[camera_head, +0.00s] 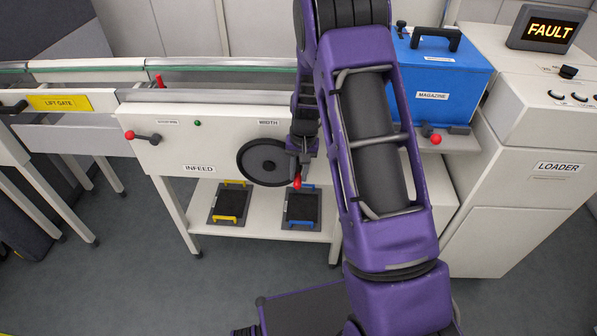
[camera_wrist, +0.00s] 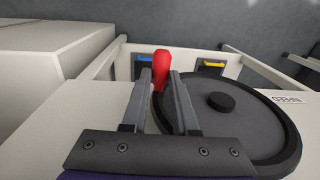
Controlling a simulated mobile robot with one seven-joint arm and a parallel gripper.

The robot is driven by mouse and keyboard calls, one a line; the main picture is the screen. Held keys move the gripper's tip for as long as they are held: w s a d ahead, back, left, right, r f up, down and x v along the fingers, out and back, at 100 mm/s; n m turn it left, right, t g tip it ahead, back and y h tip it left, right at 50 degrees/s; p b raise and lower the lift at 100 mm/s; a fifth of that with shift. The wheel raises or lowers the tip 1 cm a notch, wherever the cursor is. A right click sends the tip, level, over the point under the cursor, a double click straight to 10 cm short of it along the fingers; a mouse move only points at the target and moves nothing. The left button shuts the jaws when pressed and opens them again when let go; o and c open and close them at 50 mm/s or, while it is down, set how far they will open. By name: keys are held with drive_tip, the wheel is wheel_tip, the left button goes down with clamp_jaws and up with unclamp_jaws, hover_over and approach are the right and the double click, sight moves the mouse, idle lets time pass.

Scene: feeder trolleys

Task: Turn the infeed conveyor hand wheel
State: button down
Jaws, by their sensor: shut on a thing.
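The black hand wheel (camera_head: 262,162) is mounted on the white front panel of the infeed conveyor (camera_head: 199,158), under the label WIDTH. It also shows large in the wrist view (camera_wrist: 235,128), with a round hub at its middle. A red handle (camera_wrist: 161,66) stands out at the wheel's rim. In the head view the red handle (camera_head: 297,183) is at the wheel's lower right. My gripper (camera_wrist: 160,82) is shut on the red handle, with one finger on each side of it. In the head view my arm hides part of the panel right of the wheel.
A red-knobbed lever (camera_head: 142,137) is at the panel's left. A yellow-handled tray (camera_head: 231,203) and a blue-handled tray (camera_head: 302,207) lie on the shelf below. A blue magazine (camera_head: 440,75) and the loader (camera_head: 545,180) with a FAULT display (camera_head: 549,28) stand at right.

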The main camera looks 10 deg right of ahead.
drive_tip(key=shift+s+d+f, duration=0.25)
drive_tip(key=shift+d, duration=0.25)
drive_tip(key=shift+s+d+f, duration=0.2)
drive_tip(key=shift+s+d, duration=0.05)
drive_tip(key=shift+d, duration=0.25)
drive_tip(key=c, duration=0.7)
unclamp_jaws()
drive_tip(key=shift+d, duration=0.15)
drive_tip(key=shift+r, duration=0.1)
drive_tip(key=shift+w, duration=0.15)
drive_tip(key=r+p, duration=0.1)
drive_tip(key=r, duration=0.7)
drive_tip(key=r+p, duration=0.1)
drive_tip(key=r, duration=0.8)
drive_tip(key=shift+d+r+p, duration=0.2)
drive_tip(key=shift+r+p, duration=0.1)
